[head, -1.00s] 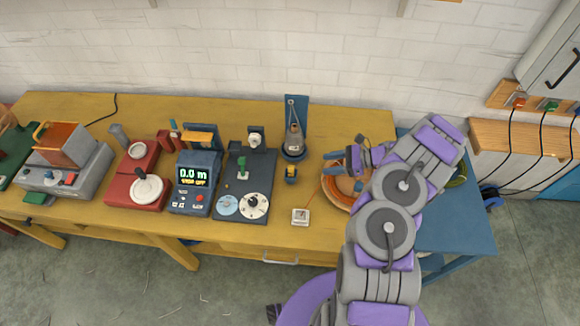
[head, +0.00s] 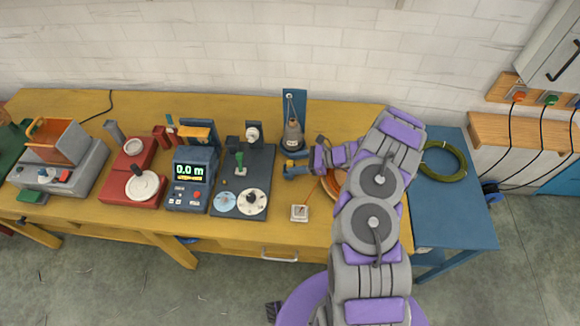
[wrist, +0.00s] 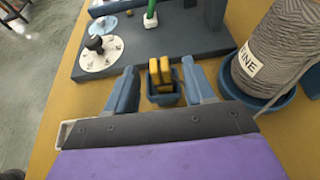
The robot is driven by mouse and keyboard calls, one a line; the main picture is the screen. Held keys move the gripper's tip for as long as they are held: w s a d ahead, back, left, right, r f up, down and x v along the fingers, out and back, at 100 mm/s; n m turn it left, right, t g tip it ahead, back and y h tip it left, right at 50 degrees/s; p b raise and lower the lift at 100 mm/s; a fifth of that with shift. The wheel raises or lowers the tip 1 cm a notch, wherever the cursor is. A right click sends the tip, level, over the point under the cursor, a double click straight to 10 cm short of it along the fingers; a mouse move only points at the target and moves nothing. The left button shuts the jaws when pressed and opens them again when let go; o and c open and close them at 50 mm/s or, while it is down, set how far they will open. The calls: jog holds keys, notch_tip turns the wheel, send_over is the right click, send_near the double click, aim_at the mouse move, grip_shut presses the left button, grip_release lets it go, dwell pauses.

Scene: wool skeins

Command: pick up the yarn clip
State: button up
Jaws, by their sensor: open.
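The yarn clip (wrist: 160,72) appears to be the small yellow two-pronged piece standing upright in a little blue holder (wrist: 163,98) in the wrist view. My gripper (wrist: 161,67) is open, with one blue finger on each side of the clip and visible gaps between. I cannot tell how far above or before the clip the fingertips are. In the head view my gripper (head: 296,163) is over the yellow bench just in front of the grey yarn cone; the clip is mostly hidden there by the fingers.
The grey yarn cone (wrist: 268,55) stands on a blue dish close to the right finger. A dark board (wrist: 150,55) with a dial and green peg lies beyond. A small white block (head: 299,213) is near the bench's front edge. An orange bowl (head: 330,185) is partly behind my arm.

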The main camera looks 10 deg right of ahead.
aim_at(285, 170)
jog(key=shift+b+x, duration=0.5)
jog(key=shift+x, duration=1.9)
jog(key=shift+c, duration=0.5)
jog(key=shift+d, duration=0.1)
grip_shut()
